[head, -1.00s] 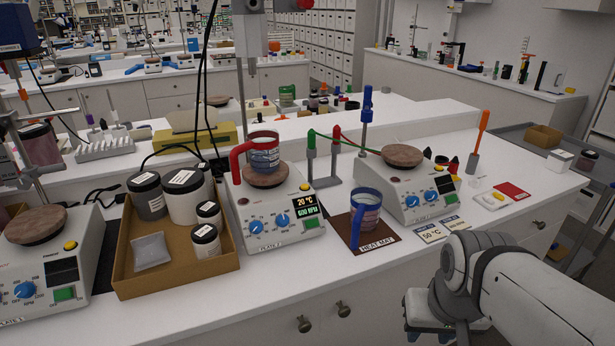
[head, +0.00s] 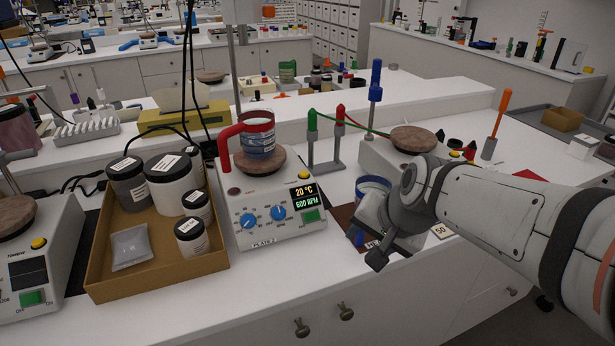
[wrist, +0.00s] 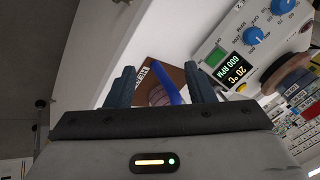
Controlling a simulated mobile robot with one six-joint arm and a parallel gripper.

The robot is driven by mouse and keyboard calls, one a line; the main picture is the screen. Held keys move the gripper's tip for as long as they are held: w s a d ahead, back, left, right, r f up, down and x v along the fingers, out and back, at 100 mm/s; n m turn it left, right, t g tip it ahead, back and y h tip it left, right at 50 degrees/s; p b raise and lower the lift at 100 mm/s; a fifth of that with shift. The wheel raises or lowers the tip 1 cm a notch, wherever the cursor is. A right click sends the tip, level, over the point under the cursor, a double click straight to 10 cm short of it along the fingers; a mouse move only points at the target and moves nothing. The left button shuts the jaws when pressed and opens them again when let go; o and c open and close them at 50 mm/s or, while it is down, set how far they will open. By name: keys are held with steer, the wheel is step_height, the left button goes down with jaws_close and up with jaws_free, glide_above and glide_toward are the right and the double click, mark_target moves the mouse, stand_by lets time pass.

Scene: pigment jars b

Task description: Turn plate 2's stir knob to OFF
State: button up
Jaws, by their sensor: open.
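Plate 2 (head: 262,232) is a pale hotplate at the centre of the bench, with its screen (head: 305,198) reading 20 °C and 600 RPM. Its front has two blue knobs. The right one, the stir knob (head: 279,213), is nearer the screen; the left knob (head: 248,220) is beside it. In the wrist view the stir knob (wrist: 253,36) shows at the upper right, sideways. Its small scale marks are hard to read. My gripper (head: 364,248) is open and empty, to the right of plate 2 and apart from it; its fingers (wrist: 161,82) show in the wrist view.
A red-handled beaker (head: 258,143) stands on plate 2's top. A blue-handled mug (head: 372,186) is on the heat mat, partly behind my gripper. A cardboard tray of jars (head: 158,278) lies left of plate 2. Another hotplate (head: 378,156) is behind my arm.

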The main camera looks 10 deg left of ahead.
mark_target(280, 213)
steer(key=w+a+f+m+y+b, duration=0.1)
steer(key=w+a, duration=0.2)
steer(key=a, duration=0.2)
steer(key=w+a+f+m+t+y+b, duration=0.1)
steer(key=w+a+m, duration=0.1)
steer(key=a, duration=0.4)
steer(key=w+a+f+m+y+b, duration=0.1)
steer(key=w+a, duration=0.3)
steer(key=a, duration=0.2)
steer(key=shift+w+a+f+m+t, duration=0.1)
steer(key=shift+a+f+m+t, duration=0.1)
steer(key=shift+a+m+t, duration=0.15)
steer(key=shift+w+a+f, duration=0.3)
steer(key=shift+w+f, duration=0.05)
steer(key=shift+f, duration=0.15)
steer(key=shift+c, duration=0.3)
steer(key=shift+s, duration=0.1)
steer(key=c, duration=0.9)
